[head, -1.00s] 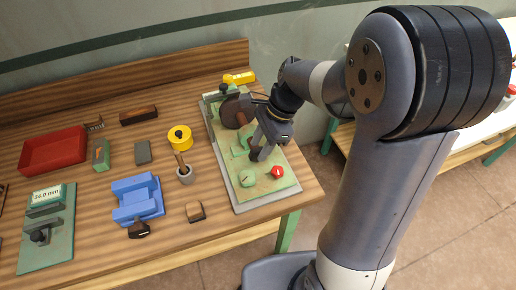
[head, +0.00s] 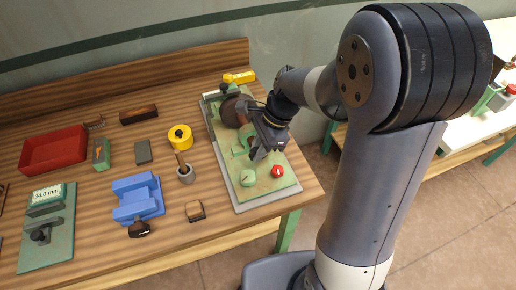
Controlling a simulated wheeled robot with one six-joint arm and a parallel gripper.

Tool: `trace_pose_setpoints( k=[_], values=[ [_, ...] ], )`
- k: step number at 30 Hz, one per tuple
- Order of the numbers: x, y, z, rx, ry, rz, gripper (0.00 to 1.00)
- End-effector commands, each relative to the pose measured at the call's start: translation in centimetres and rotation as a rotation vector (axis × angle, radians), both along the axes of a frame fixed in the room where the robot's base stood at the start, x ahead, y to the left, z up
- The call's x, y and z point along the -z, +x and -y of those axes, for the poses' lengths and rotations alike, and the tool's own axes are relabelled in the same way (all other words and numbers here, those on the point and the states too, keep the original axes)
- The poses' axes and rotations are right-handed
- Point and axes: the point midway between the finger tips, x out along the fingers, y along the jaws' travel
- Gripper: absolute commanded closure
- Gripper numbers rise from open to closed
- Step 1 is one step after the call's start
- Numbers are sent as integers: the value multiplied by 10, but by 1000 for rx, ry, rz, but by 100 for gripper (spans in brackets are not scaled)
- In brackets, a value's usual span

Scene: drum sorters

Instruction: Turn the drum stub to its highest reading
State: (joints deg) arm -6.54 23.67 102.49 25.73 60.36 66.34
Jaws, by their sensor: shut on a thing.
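The drum sorter stands on a green plate with a grey base (head: 247,203) at the right end of the bench. Its dark brown round drum (head: 233,108) sits toward the back of the plate. A reddish-brown stub (head: 243,118) shows at the drum's near side, partly covered by my gripper. My gripper (head: 256,154) is low over the plate, in front and to the right of the drum, by a green bracket. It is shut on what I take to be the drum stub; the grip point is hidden. I see no readable scale on the drum.
A gauge with a millimetre display (head: 47,195) is at far left.

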Motion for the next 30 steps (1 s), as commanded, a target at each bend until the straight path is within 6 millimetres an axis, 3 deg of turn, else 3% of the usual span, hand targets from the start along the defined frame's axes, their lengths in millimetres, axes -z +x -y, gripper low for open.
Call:
trace_pose_setpoints(
  k=[14,30],
  values=[
    [1,1,2,4,83,-26,100],
    [4,3,10,4,516,-150,100]
  ],
)
